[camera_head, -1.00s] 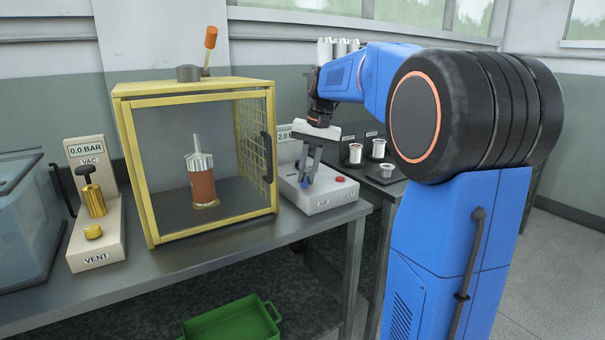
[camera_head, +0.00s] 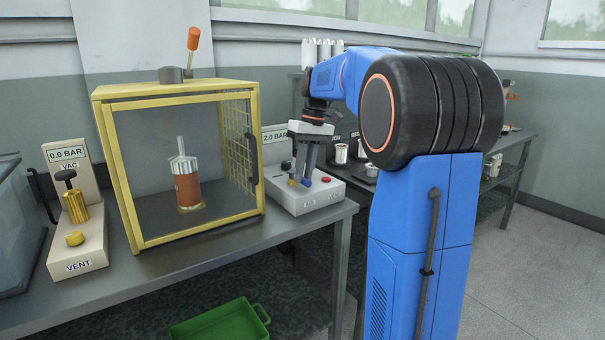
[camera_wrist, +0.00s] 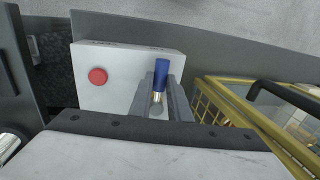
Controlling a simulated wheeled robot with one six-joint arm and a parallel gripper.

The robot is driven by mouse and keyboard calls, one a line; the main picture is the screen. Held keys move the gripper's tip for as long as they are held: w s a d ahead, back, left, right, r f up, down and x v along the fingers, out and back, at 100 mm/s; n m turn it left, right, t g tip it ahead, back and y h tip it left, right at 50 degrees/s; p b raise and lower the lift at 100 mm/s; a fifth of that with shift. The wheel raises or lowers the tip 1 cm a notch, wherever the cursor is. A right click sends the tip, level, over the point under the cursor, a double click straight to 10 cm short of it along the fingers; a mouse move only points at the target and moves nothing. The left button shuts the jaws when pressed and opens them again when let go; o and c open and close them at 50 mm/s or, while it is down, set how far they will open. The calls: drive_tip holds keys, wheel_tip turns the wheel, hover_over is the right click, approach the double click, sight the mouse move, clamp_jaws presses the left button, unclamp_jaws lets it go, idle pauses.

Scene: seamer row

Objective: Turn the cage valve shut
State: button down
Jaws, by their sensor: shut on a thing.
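A lever with a blue handle and brass-coloured base (camera_wrist: 161,73) stands out from the white control box (camera_head: 318,200) to the right of the cage. My gripper (camera_head: 301,180) reaches down to the box with its fingers shut on this lever. In the wrist view, the fingers of my gripper (camera_wrist: 158,103) lie on either side of the lever. The blue end sticks out beyond the fingertips. In the head view, the fingers partly hide the lever. The yellow-framed cage (camera_head: 180,86) stands on the bench and holds an orange-brown cylinder (camera_head: 187,189).
A red button (camera_wrist: 97,76) sits on the box beside the lever. The cage's dark door handle (camera_head: 252,158) is close to my gripper's left. An orange-handled lever (camera_head: 193,39) rises from the cage top. A VAC/VENT unit (camera_head: 82,245) stands left, reading 0.0 BAR.

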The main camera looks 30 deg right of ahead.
idle(0.4)
drive_tip(key=c, duration=1.6)
unclamp_jaws()
drive_tip(key=shift+c, duration=0.2)
drive_tip(key=shift+d+r, duration=0.1)
drive_tip(key=d+r, duration=0.3)
drive_tip(key=r, duration=1.4)
drive_tip(key=shift+d, duration=0.15)
drive_tip(key=shift+f, duration=0.1)
